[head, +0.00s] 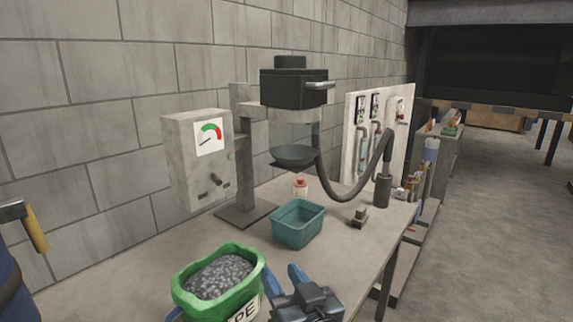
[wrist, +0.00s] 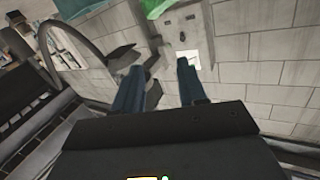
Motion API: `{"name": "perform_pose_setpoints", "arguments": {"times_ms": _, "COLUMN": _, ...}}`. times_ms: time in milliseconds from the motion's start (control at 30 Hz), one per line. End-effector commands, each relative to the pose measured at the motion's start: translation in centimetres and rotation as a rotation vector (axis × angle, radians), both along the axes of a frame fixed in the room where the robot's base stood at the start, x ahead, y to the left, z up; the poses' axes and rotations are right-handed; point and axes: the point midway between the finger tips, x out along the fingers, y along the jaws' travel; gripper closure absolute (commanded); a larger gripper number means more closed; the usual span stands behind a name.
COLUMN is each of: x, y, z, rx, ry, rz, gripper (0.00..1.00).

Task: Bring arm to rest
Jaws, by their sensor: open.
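My gripper (head: 283,277) is at the bottom middle of the head view, near the front of the table, to the right of a green tub. Its two blue fingers are apart, with nothing seen between them. In the wrist view my gripper (wrist: 161,68) also shows its fingers spread, with wall and equipment behind them. The rest of my arm is mostly out of the head view.
The green tub (head: 258,258) holds grey gravel. A teal bin (head: 299,224) stands behind my gripper. A gauge box (head: 197,160), a black-topped stand (head: 293,88) and a curved hose (head: 345,198) are farther back. Table (head: 345,265) right of my gripper looks clear.

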Motion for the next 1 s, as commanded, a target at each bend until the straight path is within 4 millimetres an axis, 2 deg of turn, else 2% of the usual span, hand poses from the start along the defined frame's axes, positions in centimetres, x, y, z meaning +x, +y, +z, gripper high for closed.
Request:
{"name": "perform_pose_setpoints", "arguments": {"times_ms": 167, "x": -3.4, "y": -3.5, "z": -3.6, "rx": -0.023, "ry": 0.022, "rz": -0.043, "gripper": 0.59}}
{"name": "perform_pose_setpoints", "arguments": {"times_ms": 267, "x": -6.4, "y": -6.2, "z": -5.9, "rx": -0.039, "ry": 0.037, "rz": -0.075, "gripper": 0.59}}
{"name": "perform_pose_setpoints", "arguments": {"times_ms": 400, "x": -11.4, "y": -10.0, "z": -8.7, "rx": -0.063, "ry": 0.058, "rz": -0.124, "gripper": 0.59}}
{"name": "perform_pose_setpoints", "arguments": {"times_ms": 533, "x": -16.3, "y": -13.0, "z": -10.3, "rx": -0.086, "ry": 0.077, "rz": -0.168, "gripper": 0.59}}
{"name": "perform_pose_setpoints", "arguments": {"times_ms": 767, "x": -25.1, "y": -17.3, "z": -11.2, "rx": -0.124, "ry": 0.113, "rz": -0.240, "gripper": 0.59}}
{"name": "perform_pose_setpoints", "arguments": {"times_ms": 1000, "x": -33.7, "y": -20.2, "z": -9.8, "rx": -0.161, "ry": 0.153, "rz": -0.310, "gripper": 0.59}}
